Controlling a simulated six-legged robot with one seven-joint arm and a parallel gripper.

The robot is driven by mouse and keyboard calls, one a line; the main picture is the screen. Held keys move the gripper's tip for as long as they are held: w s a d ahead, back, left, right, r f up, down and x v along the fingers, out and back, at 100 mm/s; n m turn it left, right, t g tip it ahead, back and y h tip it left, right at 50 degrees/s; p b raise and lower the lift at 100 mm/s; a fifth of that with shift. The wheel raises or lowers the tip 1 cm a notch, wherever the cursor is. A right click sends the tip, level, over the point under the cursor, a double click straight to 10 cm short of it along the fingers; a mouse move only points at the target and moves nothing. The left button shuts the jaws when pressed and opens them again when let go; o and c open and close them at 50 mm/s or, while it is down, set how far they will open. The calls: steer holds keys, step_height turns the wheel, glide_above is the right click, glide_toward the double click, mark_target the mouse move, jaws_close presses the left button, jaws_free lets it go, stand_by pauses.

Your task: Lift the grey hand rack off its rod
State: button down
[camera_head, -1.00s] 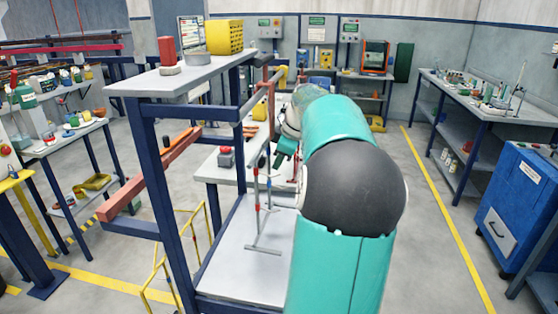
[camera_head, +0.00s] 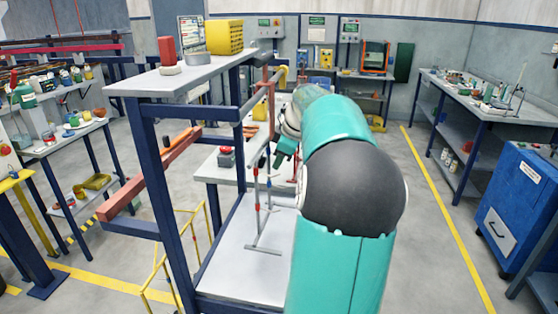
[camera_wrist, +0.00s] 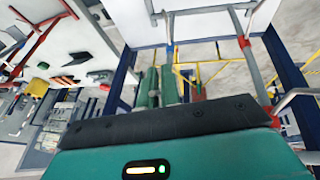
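The grey hand rack (camera_head: 262,205) is a thin upright frame with red bands and a flat crossbar foot. In the head view it hangs in front of the grey shelf, left of my arm. In the wrist view its grey bars (camera_wrist: 206,10) cross the top, with a blue band and a red band on the uprights. The reddish rod (camera_head: 270,95) shows above it; the rack's contact with it is unclear. My gripper (camera_head: 285,152) has dark green fingers just right of the rack's upper part. In the wrist view the fingers (camera_wrist: 159,86) are close together, apart from the crossbar; their closure is unclear.
A blue frame (camera_head: 170,190) with a grey top shelf (camera_head: 185,78) stands left of my arm. A lower grey shelf (camera_head: 240,275) lies under the rack. A red button box (camera_head: 226,157) sits on a table behind. Open floor (camera_head: 425,250) is at the right.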

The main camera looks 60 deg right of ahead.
steer(key=shift+r, duration=0.15)
steer(key=shift+s+r, duration=0.15)
steer(key=shift+r, duration=0.75)
steer(key=shift+s+r, duration=0.15)
steer(key=shift+r, duration=0.75)
steer(key=shift+s, duration=0.1)
steer(key=s+a, duration=0.4)
steer(key=s, duration=0.4)
steer(key=shift+s+a+r, duration=0.15)
steer(key=shift+a+r, duration=0.1)
steer(key=shift+a, duration=0.15)
stand_by(0.4)
